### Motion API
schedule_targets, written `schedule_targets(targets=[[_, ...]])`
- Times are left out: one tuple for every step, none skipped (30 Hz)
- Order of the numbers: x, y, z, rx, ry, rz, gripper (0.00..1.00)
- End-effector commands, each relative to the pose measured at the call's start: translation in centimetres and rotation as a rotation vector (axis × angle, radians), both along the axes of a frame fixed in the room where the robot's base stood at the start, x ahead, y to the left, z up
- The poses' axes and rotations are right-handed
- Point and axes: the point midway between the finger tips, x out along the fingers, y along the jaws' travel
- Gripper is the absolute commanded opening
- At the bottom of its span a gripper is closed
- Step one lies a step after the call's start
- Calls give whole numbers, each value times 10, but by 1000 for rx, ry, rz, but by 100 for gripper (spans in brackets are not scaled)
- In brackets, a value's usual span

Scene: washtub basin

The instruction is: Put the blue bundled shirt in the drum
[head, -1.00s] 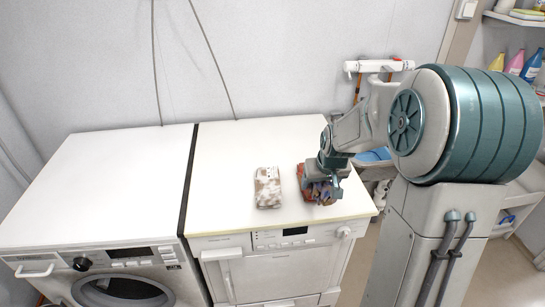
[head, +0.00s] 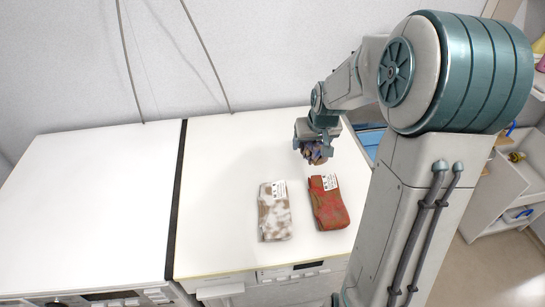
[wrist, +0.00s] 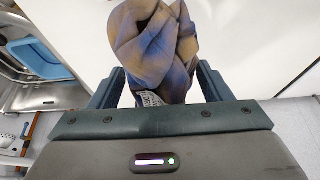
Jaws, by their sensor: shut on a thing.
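My gripper (head: 317,143) is shut on the blue bundled shirt (head: 314,154), a crumpled blue and brown bundle. It holds the bundle above the back right part of the right machine's white top. In the wrist view the bundle (wrist: 150,45) stands out between the two fingers, with a small printed label near its base. The drum is not visible in either current view; only the tops and upper front edges of the machines show.
A folded white-and-brown cloth (head: 274,214) and a folded red-and-green cloth (head: 328,208) lie on the right machine's top (head: 222,190). The left machine's top (head: 95,195) is bare. A blue basin (head: 369,142) shows behind my arm.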

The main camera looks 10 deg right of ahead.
Motion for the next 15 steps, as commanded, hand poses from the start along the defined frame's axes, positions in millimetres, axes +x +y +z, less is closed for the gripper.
schedule_targets(targets=[[3,8,-4,0,2,6,44],[6,13,-7,1,1,6,44],[8,20,-12,0,2,8,44],[11,24,-15,1,2,7,44],[14,29,-18,0,1,9,44],[17,36,-23,0,1,8,44],[19,41,-26,0,1,9,44],[21,46,-29,0,2,8,44],[24,52,-33,0,1,9,44],[26,56,-36,0,1,8,44],[28,61,-39,-1,2,9,44],[31,67,-43,0,2,9,44],[34,71,-46,0,1,8,44],[36,76,-49,-1,1,9,44],[38,82,-52,-1,0,9,44]])
